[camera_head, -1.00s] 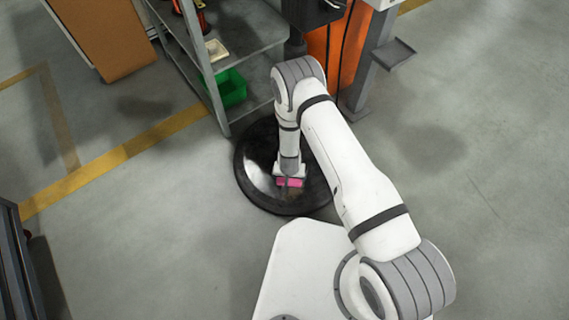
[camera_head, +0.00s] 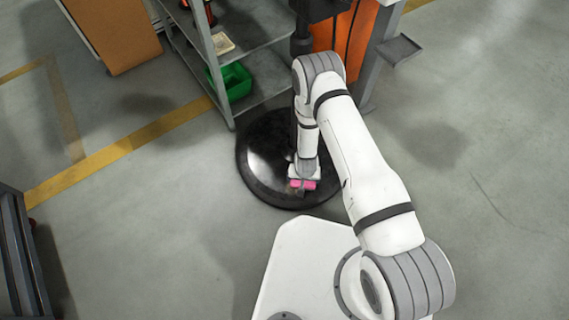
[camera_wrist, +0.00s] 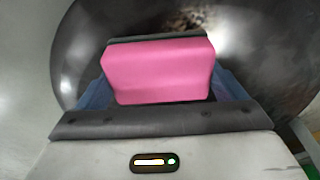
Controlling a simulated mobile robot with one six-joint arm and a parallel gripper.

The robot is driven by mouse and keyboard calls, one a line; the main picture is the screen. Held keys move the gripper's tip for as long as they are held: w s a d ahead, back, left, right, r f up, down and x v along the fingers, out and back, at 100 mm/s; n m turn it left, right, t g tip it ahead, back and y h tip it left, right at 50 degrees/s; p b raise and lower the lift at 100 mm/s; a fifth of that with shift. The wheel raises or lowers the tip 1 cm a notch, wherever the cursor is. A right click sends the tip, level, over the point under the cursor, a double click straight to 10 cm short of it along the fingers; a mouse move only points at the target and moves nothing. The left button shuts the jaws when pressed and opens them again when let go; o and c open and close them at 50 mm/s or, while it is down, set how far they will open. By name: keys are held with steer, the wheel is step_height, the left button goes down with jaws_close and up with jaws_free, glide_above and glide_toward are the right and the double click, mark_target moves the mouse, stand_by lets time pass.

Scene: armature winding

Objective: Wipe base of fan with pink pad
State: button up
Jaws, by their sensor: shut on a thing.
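The fan's base is a round, glossy black disc (camera_head: 258,178) on the floor, with the dark fan pole rising at its back. My gripper (camera_head: 302,186) is shut on the pink pad (camera_head: 308,184), over the front right part of the base. In the wrist view the pad (camera_wrist: 160,70) sits between the fingers, with the dark base (camera_wrist: 245,60) behind it. A brownish smudge (camera_wrist: 205,18) shows on the base beyond the pad. I cannot tell whether the pad touches the base. My arm hides part of the base's right side.
A grey shelf (camera_head: 262,88) with a green bin (camera_head: 236,82) stands behind the base at the left. An orange and grey machine (camera_head: 372,60) stands at the back right. A cardboard-coloured panel (camera_head: 118,35) is at upper left. The floor left of the base is clear.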

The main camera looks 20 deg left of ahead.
steer(key=shift+s+d+f, duration=0.1)
steer(key=shift+s+d, duration=0.45)
steer(key=shift+d, duration=0.1)
steer(key=shift+s+d+r, duration=0.15)
steer(key=shift+r, duration=0.05)
steer(key=shift+r+p, duration=2.5)
steer(key=shift+r, duration=1.35)
